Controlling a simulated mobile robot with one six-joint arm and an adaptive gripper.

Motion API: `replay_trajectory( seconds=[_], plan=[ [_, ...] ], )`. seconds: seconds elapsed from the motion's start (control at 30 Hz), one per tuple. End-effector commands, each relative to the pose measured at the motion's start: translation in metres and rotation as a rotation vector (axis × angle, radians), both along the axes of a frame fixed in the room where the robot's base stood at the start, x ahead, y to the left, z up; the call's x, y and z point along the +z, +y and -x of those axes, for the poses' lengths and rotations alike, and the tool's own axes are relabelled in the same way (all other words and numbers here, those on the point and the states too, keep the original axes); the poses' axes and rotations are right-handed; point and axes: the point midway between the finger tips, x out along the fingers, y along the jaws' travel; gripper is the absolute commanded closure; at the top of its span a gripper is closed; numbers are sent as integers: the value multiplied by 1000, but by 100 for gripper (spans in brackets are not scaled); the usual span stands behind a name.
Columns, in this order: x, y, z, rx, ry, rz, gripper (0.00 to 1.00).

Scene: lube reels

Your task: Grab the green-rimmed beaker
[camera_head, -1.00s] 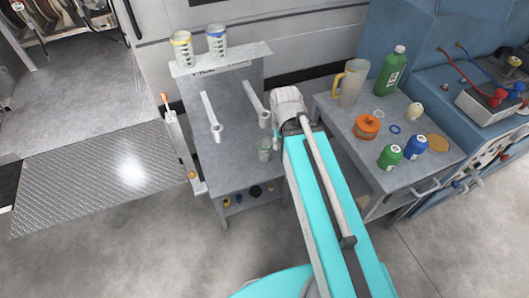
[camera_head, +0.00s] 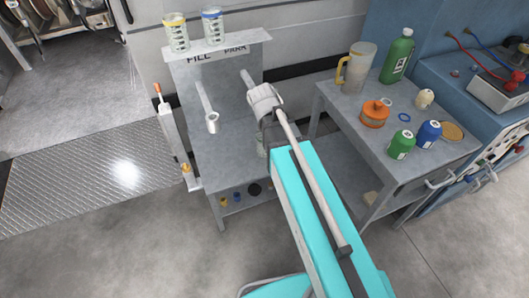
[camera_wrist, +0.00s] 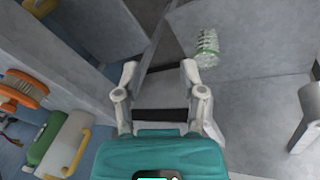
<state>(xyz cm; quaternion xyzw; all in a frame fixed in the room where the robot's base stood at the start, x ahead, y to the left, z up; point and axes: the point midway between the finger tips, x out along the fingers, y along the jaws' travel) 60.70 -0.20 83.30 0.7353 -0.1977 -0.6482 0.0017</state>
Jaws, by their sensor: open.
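The green-rimmed beaker (camera_wrist: 207,48) is a clear cup with green at its rim, at the upper right of the wrist view. In the head view only a part of the beaker (camera_head: 261,146) shows on the grey stand's deck (camera_head: 228,150), mostly hidden by my arm. My gripper (camera_wrist: 158,88) is open, with nothing between its fingers. The beaker lies beyond and to the right of the fingertips in the wrist view, apart from them.
A yellow-rimmed beaker (camera_head: 177,34) and a blue-rimmed beaker (camera_head: 213,28) stand on the upper ledge. A grey peg (camera_head: 207,110) sticks out of the stand.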

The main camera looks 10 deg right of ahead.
Motion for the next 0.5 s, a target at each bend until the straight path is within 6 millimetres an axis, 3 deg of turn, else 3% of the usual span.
replay_trajectory(
  seconds=[0.03,0.5],
  plan=[
    [-18,2,-8,-16,-14,21,48],
    [-82,14,-64,-194,-207,203,48]
  ],
)
